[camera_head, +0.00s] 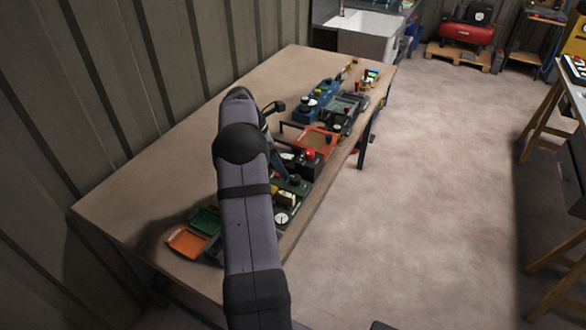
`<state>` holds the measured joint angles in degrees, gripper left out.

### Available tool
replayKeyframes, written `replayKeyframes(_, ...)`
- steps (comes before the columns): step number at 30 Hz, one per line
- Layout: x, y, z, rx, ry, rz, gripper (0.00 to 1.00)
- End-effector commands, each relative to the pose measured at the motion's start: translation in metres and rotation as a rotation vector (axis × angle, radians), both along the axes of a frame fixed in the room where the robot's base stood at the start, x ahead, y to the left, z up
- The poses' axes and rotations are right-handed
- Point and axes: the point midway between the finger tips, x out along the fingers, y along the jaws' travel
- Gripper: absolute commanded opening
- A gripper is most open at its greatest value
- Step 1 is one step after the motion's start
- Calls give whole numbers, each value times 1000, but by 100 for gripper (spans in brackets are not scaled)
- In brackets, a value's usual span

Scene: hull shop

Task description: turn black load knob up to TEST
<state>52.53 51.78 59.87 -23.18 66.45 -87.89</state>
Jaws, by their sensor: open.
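A dark green panel (290,212) lies on the bench just right of my arm, with a white round dial (282,218) near its front end. A small black knob (295,179) stands at the panel's far end and may be the load knob. Its pointer and any TEST mark are too small to read. My gripper (283,172) is open and points down close to the knob's left side. My own arm hides much of it, and I cannot tell whether it touches the knob.
A red mushroom button (310,154) on a dark box stands just beyond the knob. An orange-red tray (316,139) and a blue unit (306,110) lie farther back. Green (205,220) and orange (187,242) trays lie left of my arm. The bench's left side (150,170) is bare.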

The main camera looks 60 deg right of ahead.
Motion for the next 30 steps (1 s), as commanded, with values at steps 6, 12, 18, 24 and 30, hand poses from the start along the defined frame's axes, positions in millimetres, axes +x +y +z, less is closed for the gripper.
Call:
replayKeyframes(6,-16,-14,-2,0,28,8,46)
replayKeyframes(12,-18,-16,-9,1,28,8,46)
replayKeyframes(18,-24,-22,-30,2,29,8,46)
replayKeyframes(24,-31,-29,-53,1,26,7,46)
replayKeyframes(30,-34,-33,-66,-1,25,7,46)
